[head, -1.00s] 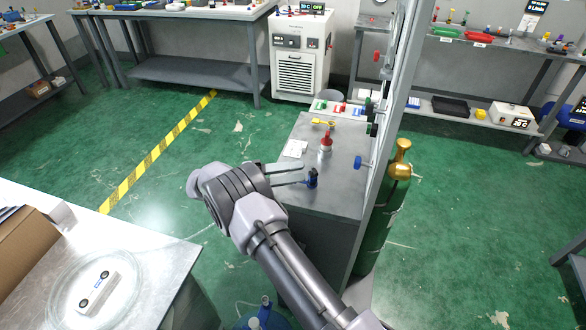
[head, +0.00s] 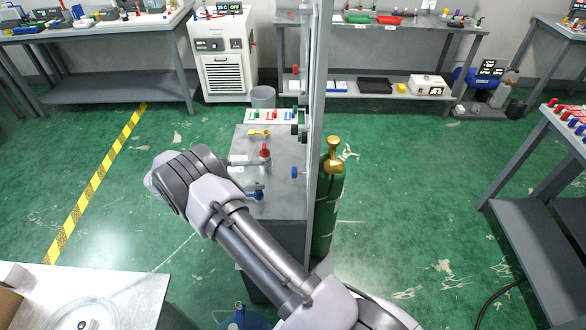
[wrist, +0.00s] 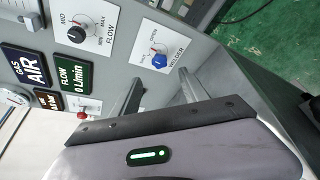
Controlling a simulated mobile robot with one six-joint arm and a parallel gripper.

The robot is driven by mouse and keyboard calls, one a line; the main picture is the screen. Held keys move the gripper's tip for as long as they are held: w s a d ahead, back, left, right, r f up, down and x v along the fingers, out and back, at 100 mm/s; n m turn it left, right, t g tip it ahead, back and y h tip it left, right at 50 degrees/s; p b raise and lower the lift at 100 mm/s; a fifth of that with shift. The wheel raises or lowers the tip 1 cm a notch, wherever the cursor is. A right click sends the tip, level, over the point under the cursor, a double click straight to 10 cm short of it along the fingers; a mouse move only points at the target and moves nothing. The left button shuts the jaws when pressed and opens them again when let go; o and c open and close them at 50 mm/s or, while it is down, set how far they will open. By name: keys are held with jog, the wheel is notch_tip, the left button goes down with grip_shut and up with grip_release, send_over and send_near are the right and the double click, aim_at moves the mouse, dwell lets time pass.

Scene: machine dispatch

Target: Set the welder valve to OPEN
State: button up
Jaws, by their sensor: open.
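The welder valve is a blue knob (wrist: 159,60) on a grey panel in the wrist view, with the word WELDER beside it and OPEN printed above it. Its exact pointer direction is too small to tell. In the head view a blue knob (head: 296,173) sticks out of the upright panel, seen edge-on. My gripper (wrist: 160,88) is open and empty, its two fingers pointing at the panel either side of the blue knob, apart from it. In the head view my gripper (head: 240,174) is over the bench, left of the panel.
A black FLOW knob (wrist: 76,34) and an AIR sign (wrist: 27,65) are on the same panel. A red-topped item (head: 265,152) and a blue item (head: 255,193) stand on the bench close to my fingers. A green gas cylinder (head: 328,205) stands right of the panel.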

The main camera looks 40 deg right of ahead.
aim_at(294, 172)
jog(key=x, duration=1.2)
jog(key=shift+d, duration=0.15)
grip_shut()
